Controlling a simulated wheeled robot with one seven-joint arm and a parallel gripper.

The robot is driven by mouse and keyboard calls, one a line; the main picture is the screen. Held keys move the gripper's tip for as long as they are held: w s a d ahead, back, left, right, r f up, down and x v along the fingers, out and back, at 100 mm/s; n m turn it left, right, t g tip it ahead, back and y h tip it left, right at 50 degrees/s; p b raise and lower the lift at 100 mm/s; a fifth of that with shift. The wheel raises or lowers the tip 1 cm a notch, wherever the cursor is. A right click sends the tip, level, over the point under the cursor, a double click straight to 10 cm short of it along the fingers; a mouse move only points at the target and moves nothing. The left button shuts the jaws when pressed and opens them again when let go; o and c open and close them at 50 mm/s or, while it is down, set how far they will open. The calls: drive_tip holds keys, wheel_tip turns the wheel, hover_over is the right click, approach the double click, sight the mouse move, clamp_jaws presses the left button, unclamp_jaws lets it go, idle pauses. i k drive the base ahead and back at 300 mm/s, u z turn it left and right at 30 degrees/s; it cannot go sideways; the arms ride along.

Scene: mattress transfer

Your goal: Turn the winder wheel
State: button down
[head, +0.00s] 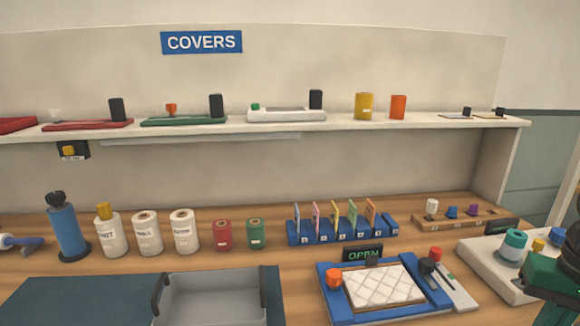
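No part shows clearly as a winder wheel. A white station (480,254) at the right edge of the bench carries a teal round knob (513,246) and a small yellow peg; its right side is hidden behind a green and black part of my arm. That part, at the right edge, seems to include my gripper (548,288), but its fingers cannot be made out. A blue frame (330,290) at front centre holds a white quilted pad (384,287), with an orange knob (334,278) at its left and a black handle with a red knob at its right.
An "OPEN" sign (362,252) stands behind the blue frame. A grey tray (218,296) with black handles lies to its left. Rolls, a blue bottle (66,230) and a blue card rack (343,232) line the back. A shelf (200,130) labelled COVERS overhangs them.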

sight(557, 234)
drive_tip(key=z, duration=1.15)
drive_tip(key=k, duration=1.25)
drive_tip(key=z, duration=0.4)
drive_tip(key=i, duration=2.15)
drive_tip(key=u, duration=0.6)
